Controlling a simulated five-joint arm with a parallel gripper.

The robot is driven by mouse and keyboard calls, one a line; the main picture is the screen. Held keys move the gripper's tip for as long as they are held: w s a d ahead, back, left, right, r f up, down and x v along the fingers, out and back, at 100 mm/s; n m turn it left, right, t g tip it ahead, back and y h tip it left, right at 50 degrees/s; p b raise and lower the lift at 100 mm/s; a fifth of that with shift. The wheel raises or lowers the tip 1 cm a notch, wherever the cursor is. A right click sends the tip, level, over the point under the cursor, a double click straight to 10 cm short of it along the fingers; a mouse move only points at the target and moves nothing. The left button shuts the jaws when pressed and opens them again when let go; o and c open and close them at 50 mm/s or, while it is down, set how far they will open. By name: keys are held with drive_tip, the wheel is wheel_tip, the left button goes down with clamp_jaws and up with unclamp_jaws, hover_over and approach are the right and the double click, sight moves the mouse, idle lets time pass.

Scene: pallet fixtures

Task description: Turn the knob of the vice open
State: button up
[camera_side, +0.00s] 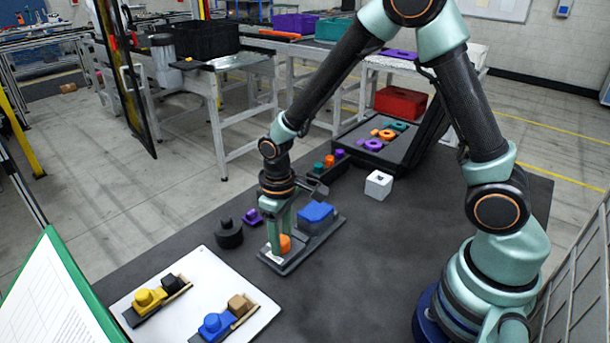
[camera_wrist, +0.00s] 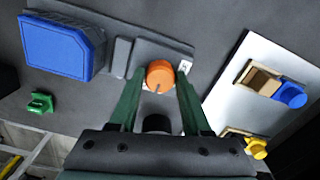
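The vice is a dark grey base (camera_side: 303,256) with a blue block (camera_side: 316,212) at its far end, which also shows in the wrist view (camera_wrist: 62,47). An upright grey plate (camera_wrist: 121,57) stands between the block and the orange knob (camera_wrist: 160,76). The knob has a short mark on its near side and a small white label (camera_wrist: 185,66) beside it. In the side view the knob (camera_side: 285,243) is partly hidden by a finger. My gripper (camera_wrist: 159,80) points down with one finger on each side of the knob. A small gap shows at each side, so it looks open.
A white board (camera_side: 200,300) with a yellow and a blue fixture lies to the left. A white cube (camera_side: 379,185) and a parts tray (camera_side: 390,148) lie further back. The front right mat is clear.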

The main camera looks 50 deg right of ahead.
drive_tip(key=shift+o, duration=1.1)
drive_tip(key=shift+r, duration=0.15)
wheel_tip(320, 180, up, 12)
wheel_tip(320, 180, up, 6)
drive_tip(key=m+t, duration=0.1)
drive_tip(key=t, duration=0.1)
hover_over(282, 240)
drive_tip(key=s+d, duration=0.3)
drive_tip(key=s+d+r+m+t, duration=0.1)
drive_tip(key=s+d+r+t, duration=0.2)
drive_tip(key=s, duration=0.2)
drive_tip(key=shift+s+d+r+m+t, duration=0.15)
drive_tip(key=shift+d+m+t, duration=0.15)
drive_tip(key=shift+m, duration=0.1)
